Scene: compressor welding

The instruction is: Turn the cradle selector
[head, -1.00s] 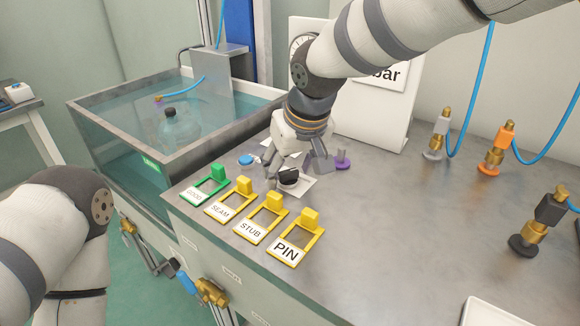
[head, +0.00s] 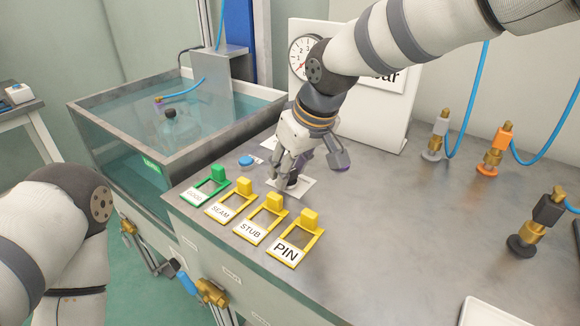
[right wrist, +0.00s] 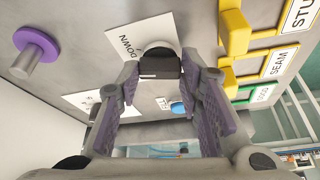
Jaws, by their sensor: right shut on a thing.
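The cradle selector is a black knob (right wrist: 160,64) on a round base, set on a white plate (right wrist: 130,42) marked DOWN. In the head view the plate (head: 305,185) lies on the bench behind the tag row, with the knob mostly hidden by my right gripper (head: 290,180). In the right wrist view the fingertips of my right gripper (right wrist: 160,72) are shut on the knob, one on each side. In the tank (head: 128,140), a small dark part (head: 170,113) shows at the water. My left arm shows at the left, but its gripper is out of view.
A row of tag frames stands in front, including GOOD (head: 195,197), SEAM (head: 220,212), STUB (head: 250,233) and PIN (head: 286,252).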

